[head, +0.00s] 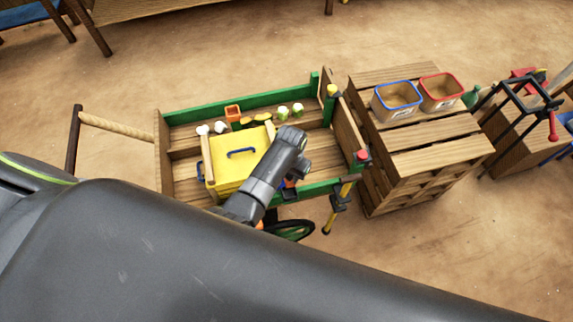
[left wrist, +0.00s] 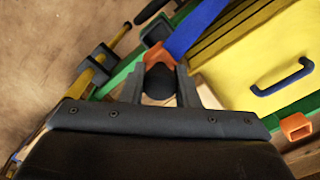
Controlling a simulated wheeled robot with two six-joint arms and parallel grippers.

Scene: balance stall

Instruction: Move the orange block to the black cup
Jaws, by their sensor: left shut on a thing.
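In the left wrist view, an orange block (left wrist: 159,54) sits between the fingertips of my left gripper (left wrist: 160,75), which is shut on it. A rounded black shape shows between the fingers, nearer the palm; I cannot tell what it is. A square black cup (left wrist: 155,30) is just beyond the orange block, by the cart's green rail. It seems to show in the head view as a dark shape (head: 289,195) on the front rail. In the head view, my wrist covers most of my left gripper (head: 289,183). My right gripper is not in view.
The wooden cart (head: 165,160) holds a yellow box (head: 228,172) with a blue handle, a hollow orange container (head: 233,112) and several small pieces. A blue strip (left wrist: 195,30) runs near the orange block. A yellow lever (head: 328,222) is beside the cart. Crates (head: 430,160) stand right.

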